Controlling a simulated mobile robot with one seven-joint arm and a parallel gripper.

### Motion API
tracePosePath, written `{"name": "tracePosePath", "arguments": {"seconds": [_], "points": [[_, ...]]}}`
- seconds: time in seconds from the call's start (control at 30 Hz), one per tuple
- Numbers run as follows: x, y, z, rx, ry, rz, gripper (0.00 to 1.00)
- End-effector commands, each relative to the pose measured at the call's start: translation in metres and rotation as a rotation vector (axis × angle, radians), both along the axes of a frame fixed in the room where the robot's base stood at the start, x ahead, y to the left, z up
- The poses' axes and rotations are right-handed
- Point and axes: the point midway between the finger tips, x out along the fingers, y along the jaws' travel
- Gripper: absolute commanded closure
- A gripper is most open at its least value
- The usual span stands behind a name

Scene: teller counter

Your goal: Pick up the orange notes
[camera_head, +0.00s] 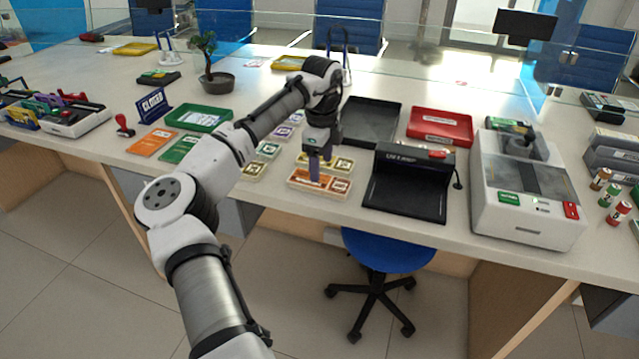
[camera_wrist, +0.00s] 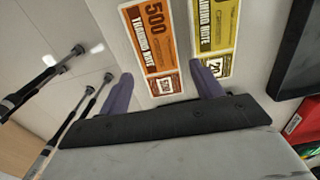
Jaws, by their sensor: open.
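The orange notes (camera_head: 303,180) lie on the counter near its front edge, left of the black UV lamp. In the wrist view, the orange notes (camera_wrist: 152,45) read "500 TRAINING NOTE". My gripper (camera_head: 315,174) is just above them, pointing down, and hides part of them in the head view. In the wrist view, my gripper (camera_wrist: 165,84) is open, with its purple fingers on either side of the near end of the orange notes. Nothing is held. I cannot tell the exact height of the fingertips above the notes.
Yellow notes (camera_head: 344,165) lie close behind the orange ones. The black UV lamp (camera_head: 408,195) is close on the right, with a black tray (camera_head: 371,123) behind. A large white machine (camera_head: 527,215) stands farther right. An orange slip (camera_head: 152,143) lies at left.

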Motion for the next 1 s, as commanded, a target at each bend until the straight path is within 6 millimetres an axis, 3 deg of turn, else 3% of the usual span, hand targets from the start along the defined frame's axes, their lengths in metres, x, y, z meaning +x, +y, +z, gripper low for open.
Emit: {"name": "tracePosePath", "arguments": {"seconds": [0.3,0.6,0.87,1.0], "points": [[-0.005,-0.005,-0.042,0.000,0.000,0.000,0.35],[-0.005,-0.006,-0.047,0.000,-0.001,0.000,0.35],[-0.005,-0.006,-0.047,0.000,-0.001,0.000,0.69],[-0.005,-0.006,-0.047,0.000,-0.001,0.000,0.70]]}}
